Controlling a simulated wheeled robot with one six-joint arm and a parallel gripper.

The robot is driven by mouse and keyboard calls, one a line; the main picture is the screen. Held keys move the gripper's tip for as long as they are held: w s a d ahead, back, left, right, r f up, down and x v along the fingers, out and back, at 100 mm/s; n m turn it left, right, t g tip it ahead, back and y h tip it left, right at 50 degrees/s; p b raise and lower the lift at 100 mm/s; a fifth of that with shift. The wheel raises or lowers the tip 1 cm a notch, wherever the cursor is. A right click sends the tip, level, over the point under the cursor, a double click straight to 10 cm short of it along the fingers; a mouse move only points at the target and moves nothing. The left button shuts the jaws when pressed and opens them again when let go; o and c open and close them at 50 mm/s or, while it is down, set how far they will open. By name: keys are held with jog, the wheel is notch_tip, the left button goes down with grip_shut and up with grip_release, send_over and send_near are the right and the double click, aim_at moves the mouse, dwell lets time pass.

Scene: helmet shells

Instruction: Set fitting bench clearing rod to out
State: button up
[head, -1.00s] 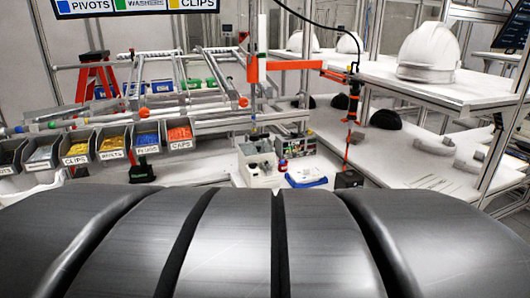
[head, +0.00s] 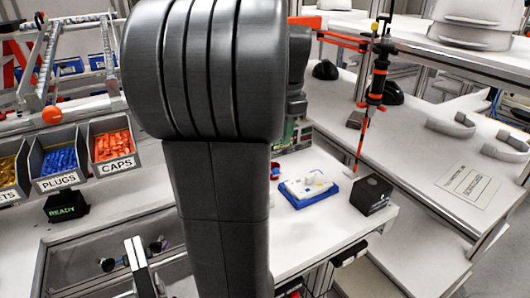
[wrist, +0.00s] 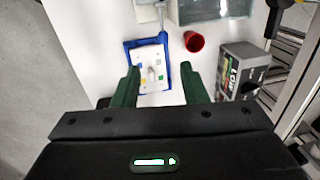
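I cannot pick out the clearing rod for certain in either view. A thin grey upright piece (wrist: 163,17) shows above the blue tray in the wrist view, but I cannot tell what it is. My gripper (wrist: 159,67) is open and empty, with its two dark green fingers apart over the bench. Beyond and between the fingers lies a blue tray (wrist: 128,57) with a white plate (wrist: 150,58) in it. The tray also shows on the white bench (head: 240,235) in the head view, right of my arm. My arm hides the bench's middle there, and the gripper is out of that view.
A red cup (wrist: 194,41) and a dark box (wrist: 238,68) stand right of the tray. A black-and-orange tool (head: 377,80) hangs above the right side. Bins of plugs (head: 60,160) and caps (head: 112,143) stand left. White helmet shells (head: 475,22) sit at back right.

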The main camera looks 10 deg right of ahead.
jog(key=w+f, duration=0.1)
jog(key=f, duration=0.7)
jog(key=w+f, duration=0.1)
jog(key=f, duration=0.4)
jog(key=shift+w+a+f, duration=0.1)
jog(key=shift+w+a, duration=0.15)
jog(key=shift+w, duration=0.05)
grip_shut()
